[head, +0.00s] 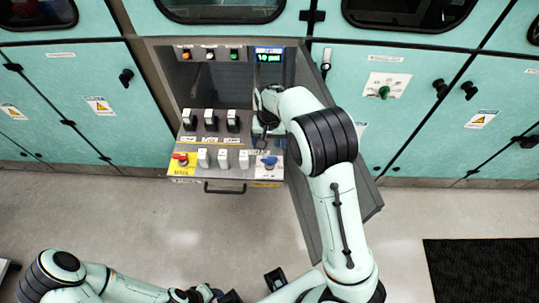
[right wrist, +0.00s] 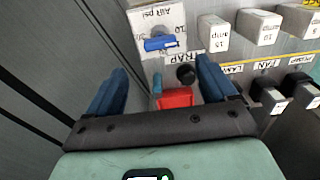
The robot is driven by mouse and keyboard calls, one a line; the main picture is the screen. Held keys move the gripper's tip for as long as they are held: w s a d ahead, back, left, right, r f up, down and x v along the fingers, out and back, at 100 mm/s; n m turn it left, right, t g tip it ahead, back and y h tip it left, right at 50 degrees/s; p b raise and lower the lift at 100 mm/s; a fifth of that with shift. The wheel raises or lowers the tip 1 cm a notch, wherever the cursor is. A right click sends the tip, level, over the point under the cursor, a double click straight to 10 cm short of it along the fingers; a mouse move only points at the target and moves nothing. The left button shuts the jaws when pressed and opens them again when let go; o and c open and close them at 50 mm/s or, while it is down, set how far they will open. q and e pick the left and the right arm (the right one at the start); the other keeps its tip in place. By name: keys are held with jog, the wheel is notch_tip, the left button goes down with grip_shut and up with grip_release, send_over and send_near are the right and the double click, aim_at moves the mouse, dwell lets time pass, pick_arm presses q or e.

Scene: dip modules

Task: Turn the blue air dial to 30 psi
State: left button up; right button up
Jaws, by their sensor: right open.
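The blue air dial (head: 268,160) is on a white plate at the right end of the tilted control panel (head: 222,178). In the right wrist view the dial's blue bar handle (right wrist: 160,43) lies nearly crosswise on a plate marked "AIR psi", with a 10 near its right end. The small green display (head: 269,56) seems to read 10 psi. My right gripper (right wrist: 162,68) is open, with its blue fingers apart and the dial beyond the tips, apparently untouched. In the head view my right arm partly hides this gripper. My left gripper is low at the bottom edge, its jaws unclear.
White rocker switches (head: 223,158) sit left of the dial, with black-based switches (head: 211,121) behind. A red knob (head: 180,158) is at the panel's left end. In the wrist view, a black knob (right wrist: 186,74) and red block (right wrist: 175,97) lie between my fingers.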

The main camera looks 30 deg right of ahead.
aim_at(269, 158)
notch_tip(269, 158, down, 9)
jog(key=shift+w+f+b, duration=0.1)
jog(key=shift+f+b, duration=0.1)
jog(key=shift+b, duration=0.1)
jog(key=c, duration=1.1)
